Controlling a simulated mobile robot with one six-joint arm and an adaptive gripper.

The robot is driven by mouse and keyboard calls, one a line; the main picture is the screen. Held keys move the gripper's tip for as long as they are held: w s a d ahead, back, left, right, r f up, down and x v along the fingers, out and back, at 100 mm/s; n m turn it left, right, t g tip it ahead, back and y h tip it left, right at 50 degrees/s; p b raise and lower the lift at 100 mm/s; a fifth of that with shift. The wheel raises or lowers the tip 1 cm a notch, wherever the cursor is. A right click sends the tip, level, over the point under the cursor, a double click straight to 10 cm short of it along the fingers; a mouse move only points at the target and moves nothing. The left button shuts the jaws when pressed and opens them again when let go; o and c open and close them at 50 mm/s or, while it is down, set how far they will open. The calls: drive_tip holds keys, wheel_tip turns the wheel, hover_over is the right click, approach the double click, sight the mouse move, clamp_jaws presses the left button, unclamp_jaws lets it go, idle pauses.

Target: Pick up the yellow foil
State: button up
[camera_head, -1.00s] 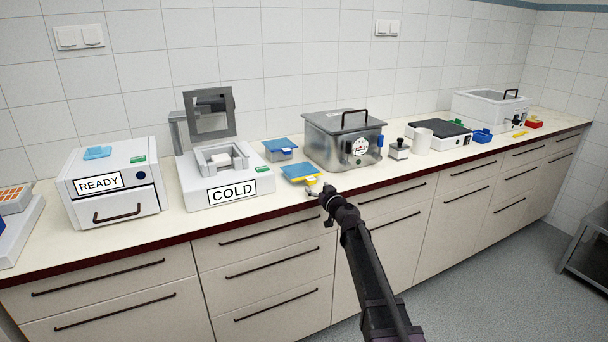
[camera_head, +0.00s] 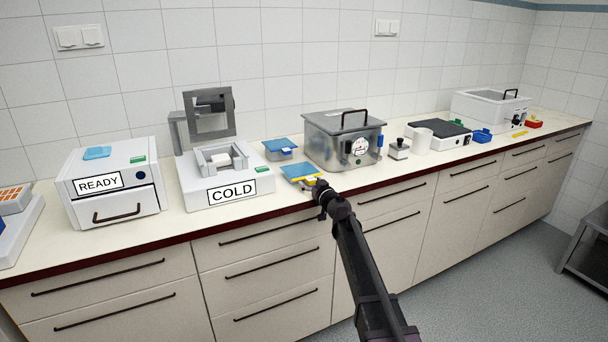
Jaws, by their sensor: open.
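A yellow piece (camera_head: 301,180), which looks like the yellow foil, shows along the front edge of a blue-topped block (camera_head: 298,170) near the counter's front edge. My gripper (camera_head: 316,185) is open, at the right front corner of that block, close to the yellow piece. The fingers are small and dark here, and I cannot tell whether they touch it. Part of the yellow piece's right end is hidden by the gripper.
The machine labelled COLD (camera_head: 228,187), with its lid up, stands left of the block. A metal bath (camera_head: 340,140) stands behind and to the right. Another blue-topped block (camera_head: 281,148) sits behind. A yellow strip (camera_head: 520,134) lies far right. Drawers line the counter front.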

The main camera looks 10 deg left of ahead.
drive_tip(key=c, duration=1.1)
drive_tip(key=shift+c, duration=0.2)
drive_tip(key=shift+r, duration=0.15)
wheel_tip(320, 180, up, 3)
drive_tip(key=p, duration=0.2)
drive_tip(key=shift+f+p, duration=0.2)
drive_tip(key=shift+p, duration=0.2)
drive_tip(key=w+d+r+p+v, duration=0.1)
drive_tip(key=r+p+v, duration=0.1)
drive_tip(key=v, duration=1.4)
drive_tip(key=shift+d, duration=0.25)
drive_tip(key=shift+w, duration=0.1)
